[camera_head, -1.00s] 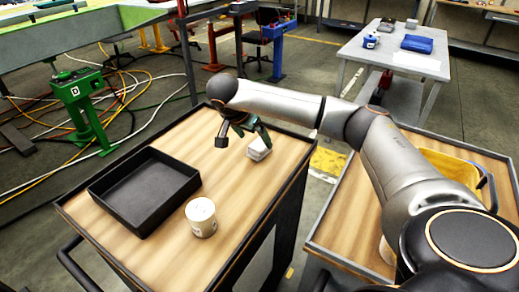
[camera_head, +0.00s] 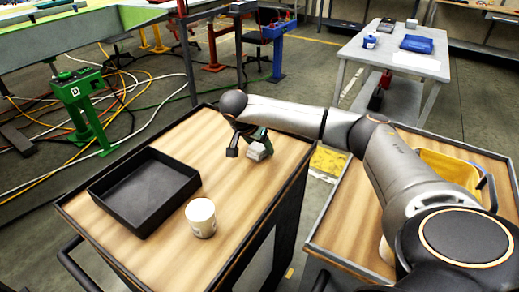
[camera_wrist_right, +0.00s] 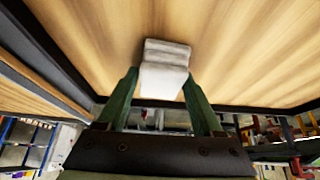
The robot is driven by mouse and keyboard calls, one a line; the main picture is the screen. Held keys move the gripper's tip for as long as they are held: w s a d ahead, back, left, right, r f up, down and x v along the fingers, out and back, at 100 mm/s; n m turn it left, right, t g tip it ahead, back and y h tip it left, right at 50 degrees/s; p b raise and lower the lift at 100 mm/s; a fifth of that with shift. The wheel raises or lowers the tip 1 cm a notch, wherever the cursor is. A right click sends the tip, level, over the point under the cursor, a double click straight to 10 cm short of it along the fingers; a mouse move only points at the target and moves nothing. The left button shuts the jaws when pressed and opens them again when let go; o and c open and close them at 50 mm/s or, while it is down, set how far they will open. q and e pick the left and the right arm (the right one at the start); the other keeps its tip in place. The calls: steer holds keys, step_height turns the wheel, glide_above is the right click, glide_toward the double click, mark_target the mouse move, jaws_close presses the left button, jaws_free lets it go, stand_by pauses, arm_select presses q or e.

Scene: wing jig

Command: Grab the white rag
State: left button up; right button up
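The white rag (camera_head: 256,152), a small folded stack, lies on the wooden top of the left cart. My right gripper (camera_head: 248,150) is low over the cart at the rag, its green and dark fingers apart. In the right wrist view the folded rag (camera_wrist_right: 165,62) shows between the fingertips of the open right gripper (camera_wrist_right: 160,78). I cannot tell whether either finger touches it. The gripper partly covers the rag in the head view. My left gripper is not in view.
A black tray (camera_head: 110,205) and a white canister (camera_head: 201,217) stand on the same cart (camera_head: 225,185), left of and nearer than the rag. A second cart (camera_head: 335,225) with a yellow bin (camera_head: 450,165) stands at right. Dark raised rims edge the cart tops.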

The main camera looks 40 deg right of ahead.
steer(key=c, duration=0.9)
steer(key=shift+r, duration=0.15)
steer(key=shift+c, duration=0.2)
